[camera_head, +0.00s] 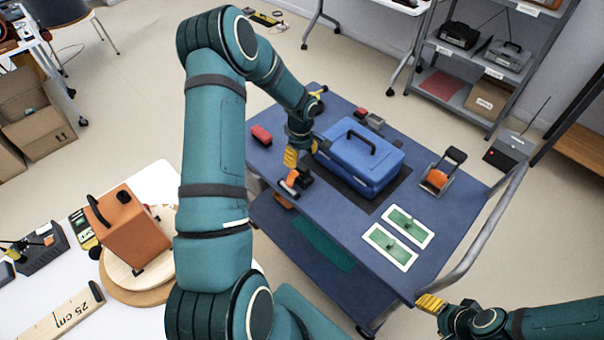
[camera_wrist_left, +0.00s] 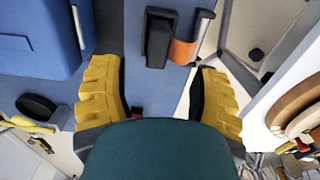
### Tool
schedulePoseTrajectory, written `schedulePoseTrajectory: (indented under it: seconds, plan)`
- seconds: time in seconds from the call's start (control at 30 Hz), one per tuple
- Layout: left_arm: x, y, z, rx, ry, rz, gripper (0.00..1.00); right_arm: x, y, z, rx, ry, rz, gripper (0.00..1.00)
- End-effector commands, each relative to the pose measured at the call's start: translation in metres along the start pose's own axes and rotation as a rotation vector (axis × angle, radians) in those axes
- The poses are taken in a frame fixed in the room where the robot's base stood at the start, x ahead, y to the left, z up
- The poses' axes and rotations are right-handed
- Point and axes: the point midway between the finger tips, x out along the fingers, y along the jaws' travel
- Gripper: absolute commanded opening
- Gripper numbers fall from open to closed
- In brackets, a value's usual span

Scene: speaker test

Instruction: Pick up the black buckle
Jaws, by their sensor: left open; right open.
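A black buckle (camera_head: 304,177) with an orange strap lies near the left edge of the blue cart top (camera_head: 405,270). In the left wrist view the black buckle (camera_wrist_left: 158,38) sits beside the orange strap (camera_wrist_left: 184,50) and a silver bar. My left gripper (camera_head: 301,153) is open above the cart, close to the buckle. In its wrist view the yellow fingers (camera_wrist_left: 160,97) are wide apart with nothing between them; the buckle is beyond the fingertips, towards the top. My right gripper (camera_head: 432,302) is at the cart's front right corner, away from the buckle.
A blue toolbox (camera_head: 361,158) stands right of the buckle. Another black and orange strap piece (camera_head: 440,176) and two green-and-white cards (camera_head: 390,246) lie further right. A red block (camera_head: 262,135) is behind. A white table (camera_head: 60,275) holds an orange speaker box (camera_head: 130,230).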

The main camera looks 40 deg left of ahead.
Motion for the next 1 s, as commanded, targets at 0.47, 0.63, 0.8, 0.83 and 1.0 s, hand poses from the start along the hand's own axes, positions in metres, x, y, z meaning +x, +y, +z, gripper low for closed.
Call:
schedulePoseTrajectory:
  seconds: [0.47,0.63,0.8,0.83,1.0]
  plan:
    - [0.051,0.002,0.002,-0.001,-0.003,0.0,0.62,0.002,0.001,0.001,-0.001,-0.003,-0.001,0.62]
    - [0.061,0.003,0.002,0.0,-0.001,0.002,0.62,0.003,0.001,0.002,-0.001,-0.003,-0.001,0.62]
    - [0.061,0.003,0.002,0.0,-0.001,0.002,0.62,0.003,0.001,0.002,-0.001,-0.004,-0.001,0.62]
    - [0.061,0.003,0.002,0.0,-0.001,0.002,0.62,0.003,0.001,0.002,-0.001,-0.003,-0.001,0.62]
    - [0.061,0.003,0.002,0.0,-0.001,0.002,0.11,0.003,0.001,0.002,-0.001,-0.003,-0.001,0.62]
